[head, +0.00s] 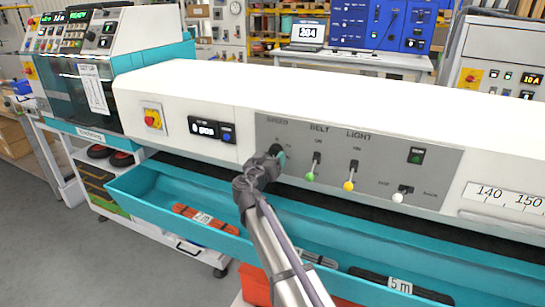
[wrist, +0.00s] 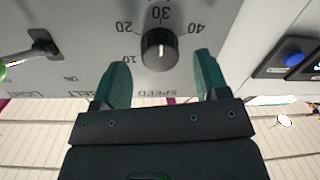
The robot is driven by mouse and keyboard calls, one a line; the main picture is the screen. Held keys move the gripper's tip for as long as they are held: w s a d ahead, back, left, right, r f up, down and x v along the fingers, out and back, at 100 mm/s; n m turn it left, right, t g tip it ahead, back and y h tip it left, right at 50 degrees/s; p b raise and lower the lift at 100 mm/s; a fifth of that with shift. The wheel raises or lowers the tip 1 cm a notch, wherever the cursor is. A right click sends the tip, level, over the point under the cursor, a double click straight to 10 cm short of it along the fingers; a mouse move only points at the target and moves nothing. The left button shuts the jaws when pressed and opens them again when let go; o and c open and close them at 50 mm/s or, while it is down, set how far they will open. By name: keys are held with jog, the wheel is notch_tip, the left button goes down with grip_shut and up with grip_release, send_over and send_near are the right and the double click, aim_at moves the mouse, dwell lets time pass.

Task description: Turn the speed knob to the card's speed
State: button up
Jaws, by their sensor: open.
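The speed knob (wrist: 160,50) is a round black knob with a white line on the grey panel, inside a dial marked 10, 20, 30 and 40. Its white line points at about 30. My gripper (wrist: 162,63) is open. Its two green fingers stand on either side just short of the knob in the wrist view, and I cannot tell whether they touch it. In the head view my gripper (head: 278,155) covers most of the knob under the SPEED label. A white set-up card (head: 95,90) hangs on the machine at the left; its writing is too small to read.
BELT lever (head: 311,175) with green tip and LIGHT lever (head: 349,184) with yellow tip stand right of the knob. A white-tipped switch (head: 398,196) is farther right. A red stop button (head: 152,118) is left. A teal trough (head: 140,190) runs below the panel.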

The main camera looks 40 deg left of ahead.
jog(key=v, duration=0.9)
jog(key=w+d+f+g+h+p, duration=0.1)
jog(key=d+f+g+h, duration=0.35)
jog(key=d, duration=0.95)
jog(key=w+d+f+g+h+p, duration=0.1)
jog(key=d+f+g+h+p, duration=0.3)
jog(key=d, duration=0.9)
jog(key=s+d+m+g+y+p, duration=0.1)
jog(key=s+d+m+g, duration=0.1)
jog(key=d, duration=1)
jog(key=s+d+m+g+y+p, duration=0.1)
jog(key=s+d+m+g, duration=0.1)
jog(key=d, duration=1.1)
jog(key=s+d+m+g+y+p, duration=0.1)
jog(key=d+g, duration=0.3)
jog(key=d, duration=0.9)
jog(key=shift+s+d+m+g+p, duration=0.25)
jog(key=shift+s+m+g+p, duration=0.15)
jog(key=shift+m+p, duration=0.1)
